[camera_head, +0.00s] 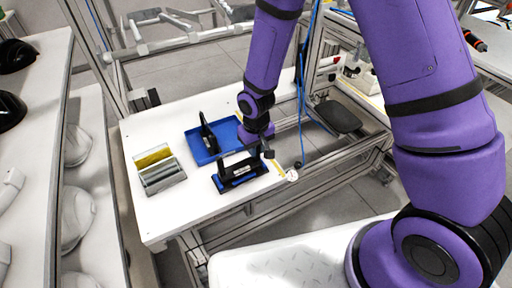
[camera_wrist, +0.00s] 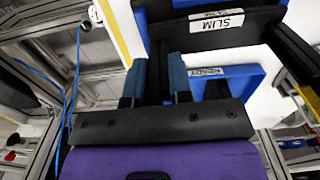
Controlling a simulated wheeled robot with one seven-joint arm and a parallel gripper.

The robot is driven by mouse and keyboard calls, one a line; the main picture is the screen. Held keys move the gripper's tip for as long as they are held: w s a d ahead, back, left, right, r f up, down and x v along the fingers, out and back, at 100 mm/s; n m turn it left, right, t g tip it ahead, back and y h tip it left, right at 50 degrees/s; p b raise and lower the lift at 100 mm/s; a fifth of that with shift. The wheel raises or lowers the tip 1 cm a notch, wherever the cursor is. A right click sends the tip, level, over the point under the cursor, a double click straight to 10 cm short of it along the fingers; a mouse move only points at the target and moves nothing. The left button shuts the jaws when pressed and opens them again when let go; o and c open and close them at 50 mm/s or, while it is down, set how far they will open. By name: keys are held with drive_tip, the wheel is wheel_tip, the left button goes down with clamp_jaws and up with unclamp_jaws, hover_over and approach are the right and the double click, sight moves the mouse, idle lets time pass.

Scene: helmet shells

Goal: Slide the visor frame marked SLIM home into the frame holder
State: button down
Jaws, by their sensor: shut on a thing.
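The black visor frame (camera_head: 240,167), a bar with upright ends, stands at the frame holder (camera_head: 237,183), a dark block with blue parts near the table's front edge. In the wrist view, the frame (camera_wrist: 258,27) carries a white SLIM label. My gripper (camera_head: 264,148) is at the frame's right end in the head view. In the wrist view, my gripper (camera_wrist: 155,78) is shut on a dark upright end between its blue-grey fingers. The frame is over or in the holder; I cannot tell how deep it sits, as its lower edge is hidden.
Behind the holder lies a blue tray (camera_head: 231,130) with another black frame (camera_head: 208,136) standing in it. A blue edge with a READY label (camera_wrist: 208,72) shows in the wrist view. Silver and yellow visor-like pieces (camera_head: 161,175) lie left. The table's front left (camera_head: 155,221) is clear.

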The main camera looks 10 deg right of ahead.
drive_tip(key=shift+f, duration=1.15)
drive_tip(key=c, duration=0.9)
unclamp_jaws()
drive_tip(key=shift+c, duration=0.2)
drive_tip(key=shift+r, duration=0.1)
wheel_tip(320, 180, up, 11)
drive_tip(key=shift+f, duration=0.2)
